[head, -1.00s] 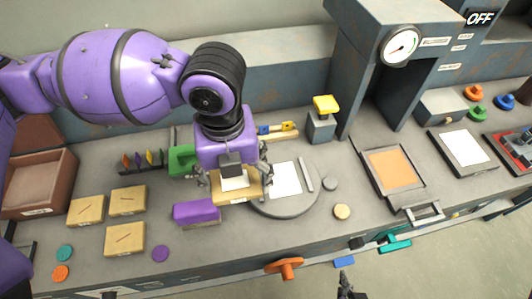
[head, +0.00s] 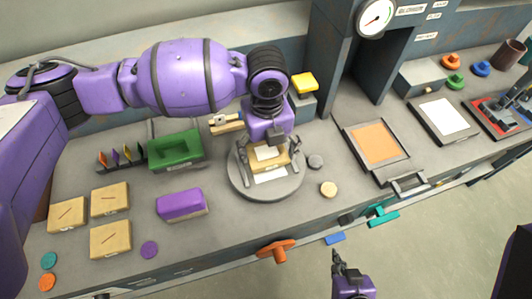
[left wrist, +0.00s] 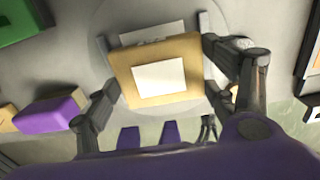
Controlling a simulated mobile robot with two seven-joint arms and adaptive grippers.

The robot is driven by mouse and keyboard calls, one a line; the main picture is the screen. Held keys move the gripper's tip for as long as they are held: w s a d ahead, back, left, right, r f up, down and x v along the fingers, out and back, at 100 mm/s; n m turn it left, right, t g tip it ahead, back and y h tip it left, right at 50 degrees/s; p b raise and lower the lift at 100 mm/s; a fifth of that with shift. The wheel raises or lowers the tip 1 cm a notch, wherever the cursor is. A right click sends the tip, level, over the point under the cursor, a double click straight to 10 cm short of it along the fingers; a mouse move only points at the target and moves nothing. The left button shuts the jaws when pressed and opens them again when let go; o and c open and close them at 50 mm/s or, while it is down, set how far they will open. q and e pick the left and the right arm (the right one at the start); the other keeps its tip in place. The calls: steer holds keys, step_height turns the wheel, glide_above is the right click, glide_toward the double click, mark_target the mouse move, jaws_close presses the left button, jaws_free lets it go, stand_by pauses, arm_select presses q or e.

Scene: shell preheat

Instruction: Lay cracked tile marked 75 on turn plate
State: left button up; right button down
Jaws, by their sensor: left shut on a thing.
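My left gripper (head: 269,163) is shut on a tan square tile (head: 283,158) with a white patch on its upper face. The tile also shows between the fingers in the left wrist view (left wrist: 122,78). No number or crack is readable on it. It is over the round grey turn plate (head: 262,194), covering part of the plate's white pad (head: 270,175). I cannot tell whether it touches the pad. My right gripper (head: 339,262) is low in front of the bench, away from the tiles; its fingers are too small to judge.
Several tan tiles with dark crack lines (head: 110,239) lie at the left. A purple block (head: 181,204) and green tray (head: 176,149) stand left of the plate. A grey disc (head: 315,161) and tan disc (head: 328,189) lie to its right, before an orange-topped press pad (head: 378,142).

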mark_target(266, 153)
arm_select(q)
steer(key=shift+f, duration=1.3)
steer(key=shift+f, duration=0.1)
steer(key=o, duration=1.4)
step_height(266, 153, up, 12)
steer(key=shift+s, duration=0.1)
